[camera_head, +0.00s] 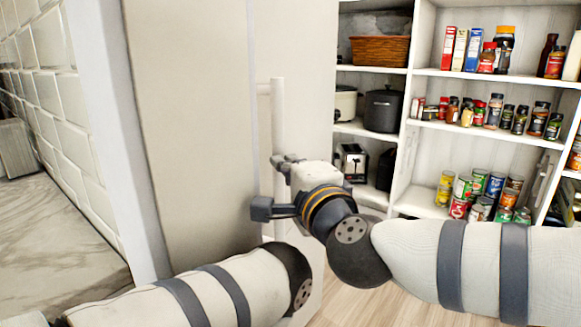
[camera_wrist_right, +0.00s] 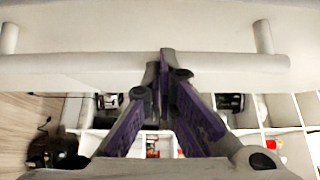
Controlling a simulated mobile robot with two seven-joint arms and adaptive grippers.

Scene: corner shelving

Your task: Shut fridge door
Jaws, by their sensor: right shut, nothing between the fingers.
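The fridge door (camera_head: 305,60) is a tall pale panel in the head view, with a vertical bar handle (camera_head: 278,120) near its left side. I cannot tell how far the door stands from its frame. My right gripper (camera_head: 272,184) is at the lower part of the handle, hiding some of it. In the right wrist view the handle (camera_wrist_right: 75,70) runs across the picture with the door (camera_wrist_right: 130,32) behind it. The gripper's fingertips (camera_wrist_right: 165,60) are together and overlap the bar, with nothing held. My left arm crosses the bottom of the head view; its gripper does not show.
A large beige panel (camera_head: 190,130) stands left of the handle. White shelving (camera_head: 425,95) with jars, cans, a basket (camera_head: 380,50) and a dark pot (camera_head: 384,110) fills the right. A marble counter (camera_head: 55,230) lies at left. Some wooden floor (camera_head: 365,305) is clear below the shelving.

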